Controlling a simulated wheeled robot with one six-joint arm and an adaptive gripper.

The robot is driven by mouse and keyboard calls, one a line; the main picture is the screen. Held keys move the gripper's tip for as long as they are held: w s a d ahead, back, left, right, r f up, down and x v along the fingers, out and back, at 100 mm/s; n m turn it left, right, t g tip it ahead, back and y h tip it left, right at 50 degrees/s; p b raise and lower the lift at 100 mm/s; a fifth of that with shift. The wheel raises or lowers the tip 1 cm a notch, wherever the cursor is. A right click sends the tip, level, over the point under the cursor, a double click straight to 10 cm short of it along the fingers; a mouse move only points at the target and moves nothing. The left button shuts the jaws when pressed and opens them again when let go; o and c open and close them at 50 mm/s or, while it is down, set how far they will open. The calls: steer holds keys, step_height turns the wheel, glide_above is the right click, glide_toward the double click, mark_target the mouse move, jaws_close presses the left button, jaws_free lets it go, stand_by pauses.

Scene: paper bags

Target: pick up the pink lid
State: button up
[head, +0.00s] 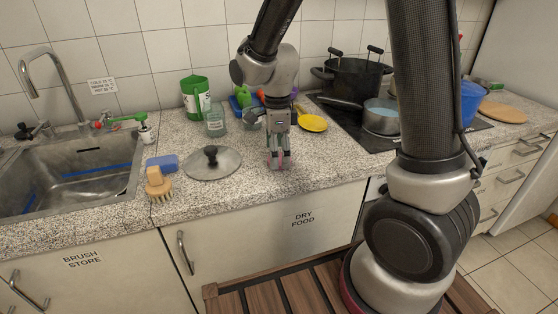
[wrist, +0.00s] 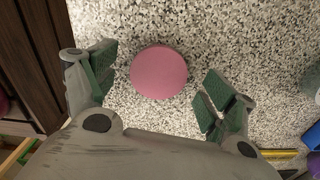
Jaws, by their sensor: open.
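The pink lid (wrist: 159,72) is a small flat round disc lying on the speckled countertop, seen whole in the wrist view. My gripper (wrist: 152,90) is open, with green-padded fingers on the left and right of the lid. There are gaps between the fingers and the lid, so nothing is held. In the head view my gripper (head: 279,164) points down over the counter near its front edge. Only a bit of pink shows between the fingers there, and the rest of the lid is hidden.
A glass pot lid (head: 212,162) with a black knob lies left of my gripper. A saucepan (head: 381,118) is right. The counter front (head: 225,197) is mostly clear.

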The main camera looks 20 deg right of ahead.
steer(key=shift+f, duration=0.45)
steer(key=shift+c, duration=0.3)
steer(key=c, duration=0.7)
step_height(320, 180, up, 10)
steer(key=shift+r, duration=0.1)
steer(key=shift+d, duration=0.1)
